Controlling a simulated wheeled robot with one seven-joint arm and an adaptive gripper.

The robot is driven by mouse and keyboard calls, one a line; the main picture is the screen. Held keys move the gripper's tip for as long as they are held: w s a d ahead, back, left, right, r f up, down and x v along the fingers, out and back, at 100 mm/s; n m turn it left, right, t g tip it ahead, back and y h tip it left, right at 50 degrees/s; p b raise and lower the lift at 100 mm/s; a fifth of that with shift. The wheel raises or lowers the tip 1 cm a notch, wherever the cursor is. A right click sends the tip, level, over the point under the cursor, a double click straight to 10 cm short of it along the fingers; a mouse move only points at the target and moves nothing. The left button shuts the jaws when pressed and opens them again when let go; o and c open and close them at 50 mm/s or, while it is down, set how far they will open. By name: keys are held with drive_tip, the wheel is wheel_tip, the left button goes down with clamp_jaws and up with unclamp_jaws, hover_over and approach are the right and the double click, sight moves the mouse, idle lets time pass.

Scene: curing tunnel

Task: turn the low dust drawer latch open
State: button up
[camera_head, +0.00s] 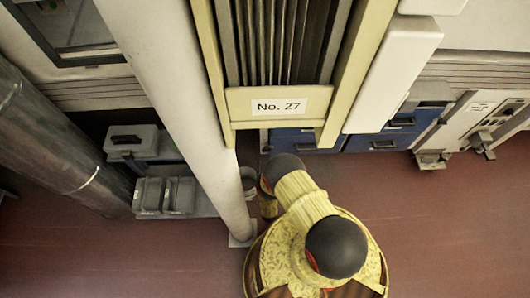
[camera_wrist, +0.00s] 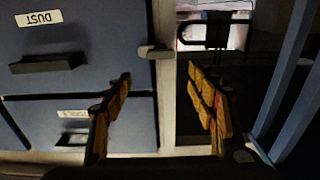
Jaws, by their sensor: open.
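In the wrist view the dust drawer (camera_wrist: 85,60) is a blue-grey front with an upside-down "DUST" label (camera_wrist: 39,18) and a dark bar handle (camera_wrist: 48,64). A small grey latch (camera_wrist: 154,52) sits at the drawer's right edge. It lies roughly level in the picture, across the pale upright (camera_wrist: 166,100). My gripper (camera_wrist: 160,78) is open, with its yellow-and-black fingers apart. The latch appears between and beyond the fingertips, with nothing held. In the head view the gripper and latch are hidden below my arm and the machine.
A second blue front (camera_wrist: 110,120) with a label adjoins the dust drawer. A dark recess with a black bracket (camera_wrist: 215,30) lies right of the upright. In the head view a pale pipe (camera_head: 185,90) stands left of my arm, and grey boxes (camera_head: 165,195) lie beyond it.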

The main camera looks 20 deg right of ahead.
sight(266, 152)
drive_tip(key=shift+f+b+x, duration=0.2)
drive_tip(key=shift+b+x, duration=0.3)
drive_tip(key=shift+x, duration=0.95)
drive_tip(key=shift+f+b+x, duration=0.25)
drive_tip(key=shift+b+x, duration=0.25)
drive_tip(key=shift+x, duration=0.95)
drive_tip(key=shift+f+b+x, duration=0.2)
drive_tip(key=shift+b+x, duration=0.3)
drive_tip(key=shift+x, duration=0.95)
drive_tip(key=shift+a, duration=0.1)
drive_tip(key=shift+c, duration=0.4)
drive_tip(key=c, duration=1.1)
